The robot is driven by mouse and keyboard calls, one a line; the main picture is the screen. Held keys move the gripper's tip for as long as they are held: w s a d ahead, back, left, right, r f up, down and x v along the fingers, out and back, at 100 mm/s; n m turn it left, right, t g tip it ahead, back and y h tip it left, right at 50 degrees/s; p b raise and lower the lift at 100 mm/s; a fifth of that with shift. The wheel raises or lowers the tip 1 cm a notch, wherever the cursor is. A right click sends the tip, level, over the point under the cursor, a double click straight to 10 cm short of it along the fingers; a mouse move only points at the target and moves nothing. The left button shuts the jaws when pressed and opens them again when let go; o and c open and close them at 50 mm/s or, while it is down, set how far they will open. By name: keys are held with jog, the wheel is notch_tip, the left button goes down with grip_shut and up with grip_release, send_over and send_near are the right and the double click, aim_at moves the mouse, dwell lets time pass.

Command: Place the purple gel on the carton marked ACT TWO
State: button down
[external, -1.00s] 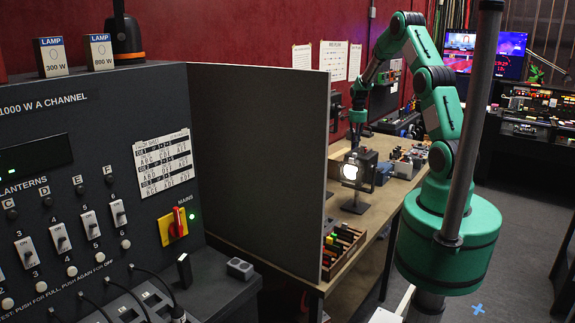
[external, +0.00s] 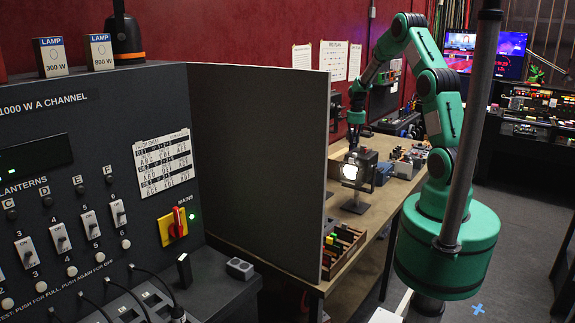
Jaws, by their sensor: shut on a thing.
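My gripper (external: 354,131) hangs fingers-down at the far part of the wooden bench, behind the lit lantern in the external view. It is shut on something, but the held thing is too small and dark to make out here. I cannot pick out the purple gel. A rack of coloured pieces (external: 340,250) stands at the near end of the bench, partly hidden by the grey panel. No carton with readable ACT TWO lettering shows; the panel hides part of the bench.
A lantern with a glowing lens (external: 352,172) stands mid-bench (external: 372,228), near and below my gripper. Small gear (external: 403,162) lies to its right. The tall grey panel (external: 262,165) and dimmer cabinet (external: 100,180) block the left. Some bare bench top lies right of the lantern.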

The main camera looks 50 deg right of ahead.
dwell(0.4)
jog(key=w+d+f+p, duration=0.1)
jog(key=w+d+p, duration=0.1)
jog(key=w+d, duration=0.7)
jog(key=w, duration=0.4)
jog(key=shift+d+f, duration=0.2)
jog(key=shift+d, duration=0.05)
jog(key=shift+f, duration=0.1)
jog(key=shift+f+p, duration=0.6)
jog(key=shift+f, duration=1.05)
jog(key=shift+f, duration=0.2)
jog(key=c, duration=1.7)
grip_release()
jog(key=shift+c, duration=0.2)
jog(key=shift+r, duration=0.2)
